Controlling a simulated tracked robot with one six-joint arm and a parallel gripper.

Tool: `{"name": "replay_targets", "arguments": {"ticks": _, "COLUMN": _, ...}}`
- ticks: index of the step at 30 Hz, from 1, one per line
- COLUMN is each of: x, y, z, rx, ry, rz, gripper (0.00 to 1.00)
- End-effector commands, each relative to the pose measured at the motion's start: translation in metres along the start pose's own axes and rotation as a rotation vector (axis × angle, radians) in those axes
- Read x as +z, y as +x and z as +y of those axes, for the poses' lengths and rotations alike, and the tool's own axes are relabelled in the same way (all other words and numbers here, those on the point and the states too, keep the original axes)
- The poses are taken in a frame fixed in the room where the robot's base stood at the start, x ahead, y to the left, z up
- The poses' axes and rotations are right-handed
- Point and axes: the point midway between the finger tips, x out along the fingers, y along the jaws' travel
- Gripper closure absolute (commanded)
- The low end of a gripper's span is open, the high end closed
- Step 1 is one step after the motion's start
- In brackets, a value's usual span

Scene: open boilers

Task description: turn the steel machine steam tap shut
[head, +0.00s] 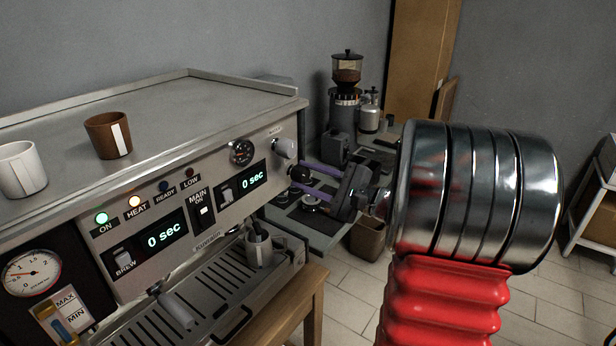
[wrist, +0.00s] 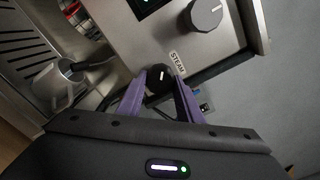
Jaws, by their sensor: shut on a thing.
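The steel machine (head: 215,185) fills the left of the head view. Its steam tap (wrist: 158,76) is a black round knob with a pale mark on top, beside a STEAM label in the wrist view. My gripper (wrist: 159,88) is shut on this knob, with one purple finger on each side. In the head view the gripper (head: 304,178) reaches in from the right, level with the knob (head: 297,172) at the panel's right end. The fingers partly hide the knob.
A grey knob (head: 285,148) sits close above the tap. A metal jug (head: 259,249) stands on the drip tray below. A brown cup (head: 108,135) and a white cup (head: 21,169) stand on top. A grinder (head: 345,105) stands behind on a side table.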

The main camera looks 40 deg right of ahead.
Motion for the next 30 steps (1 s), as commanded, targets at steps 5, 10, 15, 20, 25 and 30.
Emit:
{"name": "replay_targets", "arguments": {"ticks": 5, "x": 0.0013, "y": 0.0001, "z": 0.0004, "rx": 0.0, "ry": 0.049, "rz": -0.002, "gripper": 0.9}}
{"name": "replay_targets", "arguments": {"ticks": 10, "x": 0.0019, "y": 0.0004, "z": 0.0008, "rx": 0.001, "ry": 0.14, "rz": -0.003, "gripper": 0.9}}
{"name": "replay_targets", "arguments": {"ticks": 15, "x": 0.0025, "y": 0.0008, "z": 0.0011, "rx": 0.002, "ry": 0.269, "rz": -0.005, "gripper": 0.9}}
{"name": "replay_targets", "arguments": {"ticks": 20, "x": 0.0031, "y": 0.0013, "z": 0.0013, "rx": 0.003, "ry": 0.415, "rz": -0.006, "gripper": 0.9}}
{"name": "replay_targets", "arguments": {"ticks": 25, "x": 0.0037, "y": 0.0016, "z": 0.0012, "rx": 0.004, "ry": 0.573, "rz": -0.007, "gripper": 0.9}}
{"name": "replay_targets", "arguments": {"ticks": 30, "x": 0.0042, "y": 0.0019, "z": 0.0009, "rx": 0.004, "ry": 0.712, "rz": -0.008, "gripper": 0.9}}
